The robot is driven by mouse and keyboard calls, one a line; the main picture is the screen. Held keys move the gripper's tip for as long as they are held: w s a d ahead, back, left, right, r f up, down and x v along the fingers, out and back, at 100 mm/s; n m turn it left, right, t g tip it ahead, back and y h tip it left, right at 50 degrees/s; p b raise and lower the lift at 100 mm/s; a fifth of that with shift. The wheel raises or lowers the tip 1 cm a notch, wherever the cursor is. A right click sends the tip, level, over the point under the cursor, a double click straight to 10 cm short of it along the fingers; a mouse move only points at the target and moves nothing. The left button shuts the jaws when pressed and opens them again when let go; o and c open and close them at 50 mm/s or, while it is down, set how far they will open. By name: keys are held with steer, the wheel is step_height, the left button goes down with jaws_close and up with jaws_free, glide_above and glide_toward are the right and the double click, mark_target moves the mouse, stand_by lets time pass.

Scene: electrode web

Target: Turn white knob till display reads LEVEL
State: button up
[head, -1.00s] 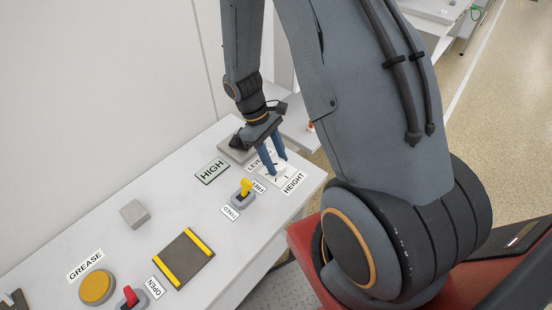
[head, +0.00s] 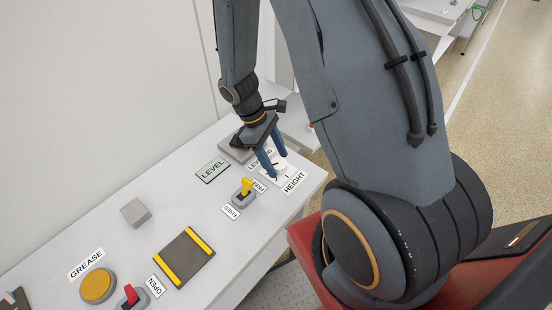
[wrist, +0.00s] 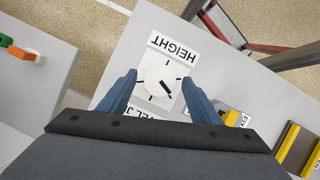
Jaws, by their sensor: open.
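The white knob (wrist: 163,76) is round with a dark pointer mark and sits on a white plate by the HEIGHT label (wrist: 173,47). It also shows in the head view (head: 282,168), partly behind the fingers. The display (head: 212,170) reads LEVEL. My gripper (wrist: 160,92) is open, with one blue finger on each side of the knob in the wrist view. I cannot tell whether the fingers touch the knob.
A yellow toggle switch (head: 246,187) with FREE and FIXED labels stands left of the knob. A grey block (head: 135,212), a yellow-striped plate (head: 184,257), a yellow GREASE button (head: 97,286) and a red switch (head: 131,295) are further left.

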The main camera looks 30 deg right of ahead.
steer(key=b+v, duration=0.2)
steer(key=v, duration=0.5)
steer(key=shift+r, duration=0.25)
steer(key=shift+a, duration=0.15)
steer(key=s+a+r+m+t+y+b, duration=0.2)
steer(key=s+a+r+m+t+b, duration=0.1)
steer(key=m, duration=0.5)
steer(key=shift+s+a+r+t+y, duration=0.4)
steer(key=shift+s+r+t, duration=0.55)
steer(key=shift+r, duration=0.85)
stand_by(1.6)
